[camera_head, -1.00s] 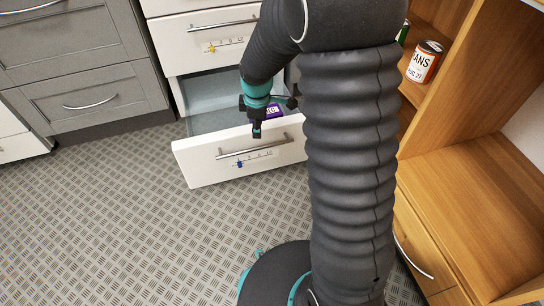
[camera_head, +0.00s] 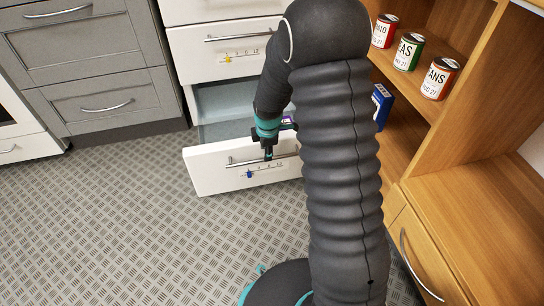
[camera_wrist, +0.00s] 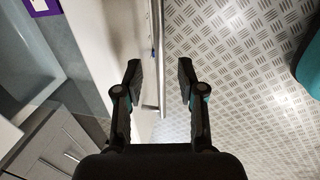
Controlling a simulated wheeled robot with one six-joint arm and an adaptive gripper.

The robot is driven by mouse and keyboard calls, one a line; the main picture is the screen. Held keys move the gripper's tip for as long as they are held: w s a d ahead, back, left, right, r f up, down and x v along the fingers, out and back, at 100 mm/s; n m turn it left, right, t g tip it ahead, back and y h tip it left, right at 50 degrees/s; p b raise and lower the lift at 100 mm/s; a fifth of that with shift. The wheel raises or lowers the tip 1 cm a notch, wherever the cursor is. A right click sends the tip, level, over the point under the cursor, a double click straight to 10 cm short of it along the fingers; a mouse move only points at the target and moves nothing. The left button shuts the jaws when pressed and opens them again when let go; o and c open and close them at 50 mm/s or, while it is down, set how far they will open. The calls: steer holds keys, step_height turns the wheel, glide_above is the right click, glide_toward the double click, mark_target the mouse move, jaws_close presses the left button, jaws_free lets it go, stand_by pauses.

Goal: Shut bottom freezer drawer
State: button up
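The bottom freezer drawer (camera_head: 215,172) stands pulled out, its white front well away from the cabinet and its grey interior (camera_head: 225,130) showing. Its metal bar handle (camera_head: 240,162) runs across the front and also shows in the wrist view (camera_wrist: 157,40). My gripper (camera_head: 268,154) points down at the handle's middle. In the wrist view my gripper (camera_wrist: 161,78) is open, with one finger on each side of the bar and visible gaps. A purple item (camera_head: 288,119) lies in the drawer, partly hidden by my arm; it also shows in the wrist view (camera_wrist: 40,22).
The white drawer above (camera_head: 230,45) is closed. Grey cabinets (camera_head: 100,95) stand at left. A wooden shelf (camera_head: 470,170) with several cans and a blue box (camera_head: 381,106) stands close at right. The patterned floor (camera_head: 130,230) is clear in front of the drawer.

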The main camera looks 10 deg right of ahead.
steer(key=shift+w+f, duration=0.2)
steer(key=shift+f, duration=0.85)
steer(key=shift+w+f, duration=0.2)
steer(key=shift+f, duration=0.8)
jaws_close()
